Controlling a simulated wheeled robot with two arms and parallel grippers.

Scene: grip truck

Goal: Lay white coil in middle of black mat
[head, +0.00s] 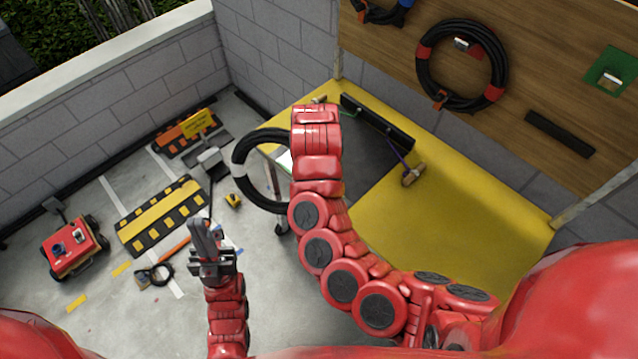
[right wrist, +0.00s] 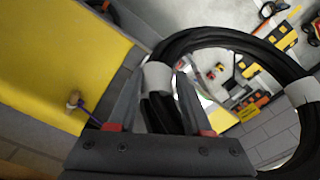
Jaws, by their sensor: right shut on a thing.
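The white coil, a black cable ring with white bands (head: 239,170), is held in the air by my right gripper. In the head view it overlaps the left edge of the yellow table, and my right arm hides its right side and the gripper. In the right wrist view my right gripper (right wrist: 158,95) is shut on the coil at a white band (right wrist: 158,77). The black mat (head: 380,158) lies dark grey on the yellow table, partly behind my right arm. My left gripper (head: 204,235) is over the floor, away from the coil; its finger gap is unclear.
On the yellow table (head: 450,220), a dark bar (head: 377,122) lies along the mat's back edge and a purple-handled mallet (head: 412,176) by its right edge. A pegboard (head: 540,60) with a red-banded coil (head: 425,65) rises behind. A red wheeled box (head: 72,250) stands on the floor.

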